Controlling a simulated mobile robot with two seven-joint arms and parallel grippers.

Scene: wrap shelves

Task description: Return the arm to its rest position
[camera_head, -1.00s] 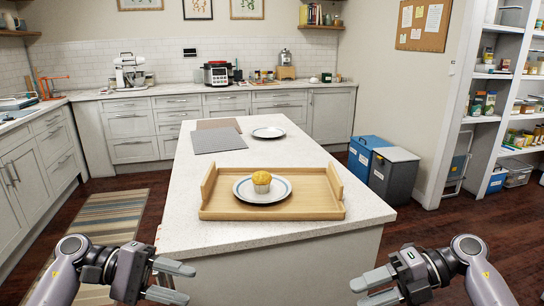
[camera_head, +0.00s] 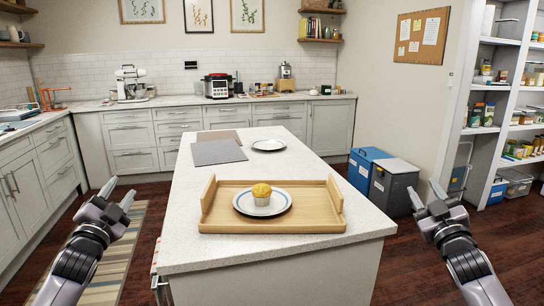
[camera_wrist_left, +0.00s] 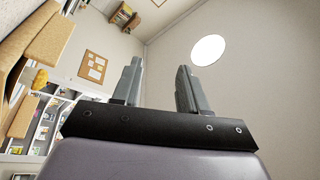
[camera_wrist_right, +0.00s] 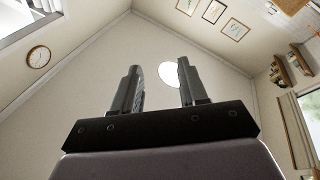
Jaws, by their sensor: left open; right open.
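My left gripper (camera_head: 117,194) is open and empty, raised to the left of the island and pointing up. In the left wrist view its two fingers (camera_wrist_left: 158,88) stand apart with nothing between them. My right gripper (camera_head: 425,197) is open and empty, raised to the right of the island. In the right wrist view its fingers (camera_wrist_right: 159,88) are also apart with only wall and ceiling behind. Both grippers are clear of the wooden tray (camera_head: 222,226), which holds a plate (camera_head: 243,205) with a yellow-topped muffin (camera_head: 261,194) on it.
The white island counter (camera_head: 184,248) lies between my arms. Blue and grey bins (camera_head: 393,187) stand right of the island, near the pantry shelves (camera_head: 484,160). A striped rug (camera_head: 110,265) lies at left.

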